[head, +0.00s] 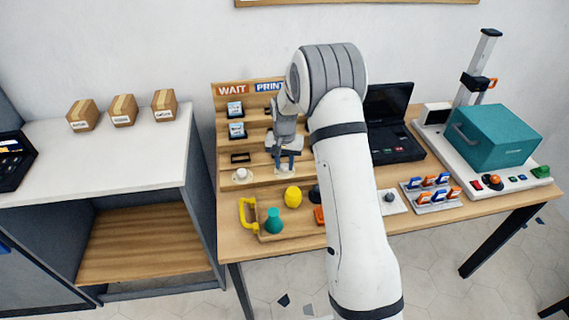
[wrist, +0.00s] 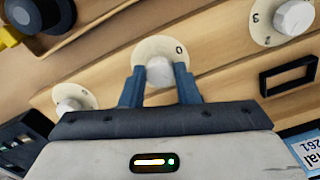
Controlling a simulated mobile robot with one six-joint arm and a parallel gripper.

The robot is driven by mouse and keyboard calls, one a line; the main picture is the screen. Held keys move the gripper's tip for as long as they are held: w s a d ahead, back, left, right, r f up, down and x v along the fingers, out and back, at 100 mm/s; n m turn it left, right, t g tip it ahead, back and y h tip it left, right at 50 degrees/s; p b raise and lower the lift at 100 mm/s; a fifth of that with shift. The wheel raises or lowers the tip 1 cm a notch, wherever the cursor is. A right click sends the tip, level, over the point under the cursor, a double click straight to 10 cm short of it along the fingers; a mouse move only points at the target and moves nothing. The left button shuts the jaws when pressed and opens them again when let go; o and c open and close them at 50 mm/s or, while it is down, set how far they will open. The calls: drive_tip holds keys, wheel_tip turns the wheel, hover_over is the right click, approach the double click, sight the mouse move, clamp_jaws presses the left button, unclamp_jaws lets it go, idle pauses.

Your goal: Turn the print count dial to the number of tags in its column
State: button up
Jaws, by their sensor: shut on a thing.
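The tag rack (head: 222,150) stands at the back of the wooden table, with WAIT (head: 232,88) and PRINT (head: 269,87) headings. My gripper (head: 287,167) is low in front of the PRINT column. In the wrist view my gripper (wrist: 160,80) is shut on the white knob (wrist: 159,70) of the middle dial (wrist: 163,44), with a finger on each side. A 0 shows on that dial's plate; its other numbers and the knob's pointer are hidden. My arm hides most of the PRINT column's tags.
The WAIT column has two tags (head: 235,108), an empty slot (head: 240,158) and its own dial (head: 242,176). In front lie a yellow handle (head: 247,214), a teal flask-like object (head: 273,222) and a yellow knob (head: 292,197). A black laptop-like device (head: 390,130) stands right.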

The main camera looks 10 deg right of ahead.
sight(285, 166)
idle(0.5)
drive_tip(key=o, duration=1)
drive_tip(key=shift+c, duration=0.2)
wheel_tip(285, 166, up, 8)
drive_tip(key=shift+f, duration=0.2)
drive_tip(key=shift+r, duration=0.15)
